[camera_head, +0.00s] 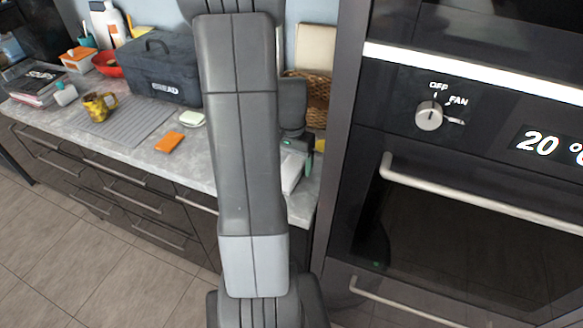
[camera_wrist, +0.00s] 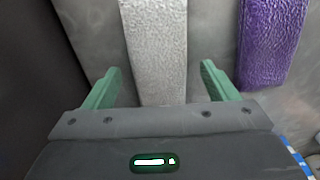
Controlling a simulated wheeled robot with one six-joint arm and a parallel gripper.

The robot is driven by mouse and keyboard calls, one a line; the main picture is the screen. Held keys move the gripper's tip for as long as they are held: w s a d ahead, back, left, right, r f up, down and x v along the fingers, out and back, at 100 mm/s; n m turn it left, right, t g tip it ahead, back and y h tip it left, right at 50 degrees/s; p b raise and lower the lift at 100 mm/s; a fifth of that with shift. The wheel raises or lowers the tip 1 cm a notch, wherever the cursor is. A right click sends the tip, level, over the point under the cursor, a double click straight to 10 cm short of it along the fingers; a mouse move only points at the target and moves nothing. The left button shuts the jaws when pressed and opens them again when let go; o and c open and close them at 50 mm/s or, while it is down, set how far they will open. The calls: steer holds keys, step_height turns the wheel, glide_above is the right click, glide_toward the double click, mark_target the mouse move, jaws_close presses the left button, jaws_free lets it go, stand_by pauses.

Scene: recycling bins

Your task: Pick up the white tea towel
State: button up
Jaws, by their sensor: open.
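The white tea towel (camera_wrist: 152,35) lies as a long textured strip in the wrist view, running from the top edge down between my fingers. My gripper (camera_wrist: 158,70) is open, with one green finger on each side of the towel. Its near end is hidden behind the gripper body. I cannot tell whether the fingers touch the towel or the counter. In the head view, a white piece (camera_head: 292,170) that looks like the towel shows on the counter's right end beside my gripper (camera_head: 297,147), partly hidden by my arm.
A purple cloth (camera_wrist: 268,40) lies close to the right of my gripper. The tall oven unit (camera_head: 470,190) borders the counter (camera_head: 235,160) on the right. A wicker basket (camera_head: 318,92), a bread box (camera_head: 160,70), an orange item (camera_head: 169,142) and a yellow mug (camera_head: 98,106) stand on the counter.

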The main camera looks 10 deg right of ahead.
mark_target(291, 166)
steer(key=shift+f, duration=0.6)
steer(key=c, duration=1.1)
steer(key=shift+o, duration=0.2)
steer(key=shift+r, duration=0.15)
step_height(291, 166, up, 10)
steer(key=o, duration=0.4)
steer(key=shift+c, duration=1.5)
steer(key=shift+s, duration=0.1)
